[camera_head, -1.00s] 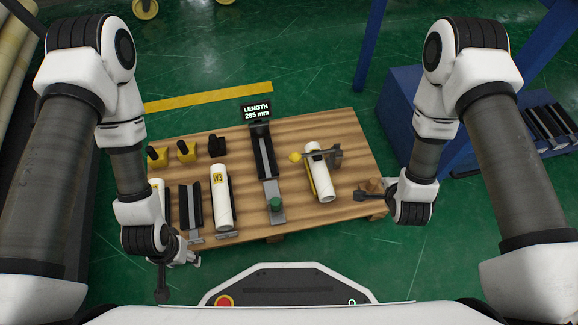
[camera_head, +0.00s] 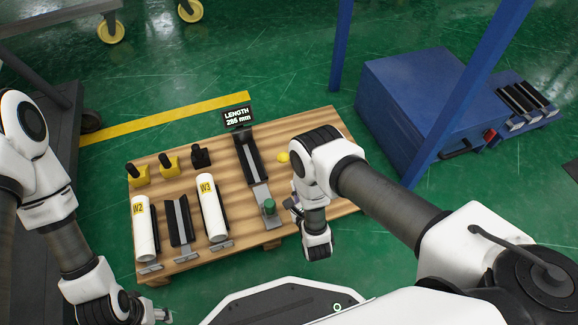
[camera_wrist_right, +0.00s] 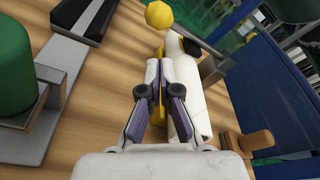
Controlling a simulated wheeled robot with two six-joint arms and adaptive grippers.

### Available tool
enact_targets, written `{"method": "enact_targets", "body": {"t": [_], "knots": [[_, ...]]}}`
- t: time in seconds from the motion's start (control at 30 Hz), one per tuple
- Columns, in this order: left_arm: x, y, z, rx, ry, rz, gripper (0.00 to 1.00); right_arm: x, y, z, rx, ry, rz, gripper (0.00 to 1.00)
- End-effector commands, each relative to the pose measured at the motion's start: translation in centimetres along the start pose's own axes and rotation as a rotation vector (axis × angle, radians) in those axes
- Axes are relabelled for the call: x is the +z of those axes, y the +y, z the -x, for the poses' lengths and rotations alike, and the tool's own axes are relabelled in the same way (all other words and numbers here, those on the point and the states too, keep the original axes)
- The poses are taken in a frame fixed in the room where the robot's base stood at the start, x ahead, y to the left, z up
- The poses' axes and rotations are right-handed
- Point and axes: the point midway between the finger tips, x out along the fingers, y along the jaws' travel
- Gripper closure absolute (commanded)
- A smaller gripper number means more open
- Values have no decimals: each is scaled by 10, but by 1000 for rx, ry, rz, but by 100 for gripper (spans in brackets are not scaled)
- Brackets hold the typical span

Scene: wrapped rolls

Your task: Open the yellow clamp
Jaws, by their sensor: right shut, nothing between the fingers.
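The yellow clamp's ball knob (camera_head: 283,157) shows beside my right arm in the head view, whose links hide the rest. In the right wrist view the ball (camera_wrist_right: 159,14) is at the top, with a dark clamp arm (camera_wrist_right: 213,66) near it. A white roll (camera_wrist_right: 192,115) lies there beside a yellow strip (camera_wrist_right: 157,52). My right gripper (camera_wrist_right: 166,66) is shut and empty, its fingertips below the ball in the picture and over the strip and roll; contact is unclear. My left gripper (camera_head: 163,316) is low at the left, away from the clamp, its fingers too small to read.
A blue cabinet (camera_head: 405,105) stands at the right. A wooden knob (camera_wrist_right: 257,142) is right of my gripper.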

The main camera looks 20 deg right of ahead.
Motion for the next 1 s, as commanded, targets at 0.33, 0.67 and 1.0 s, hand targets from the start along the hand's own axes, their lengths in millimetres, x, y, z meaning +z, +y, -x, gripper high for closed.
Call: {"method": "enact_targets", "body": {"t": [0.33,0.67,1.0], "knots": [[0,0,-34,0,0,2,45,-4,3,-51,-3,-4,0,100],[-2,-1,-57,-1,5,8,45,-2,0,-98,-1,-1,0,100],[-2,-1,-56,-1,5,8,45,0,-1,-100,0,0,1,100]]}}
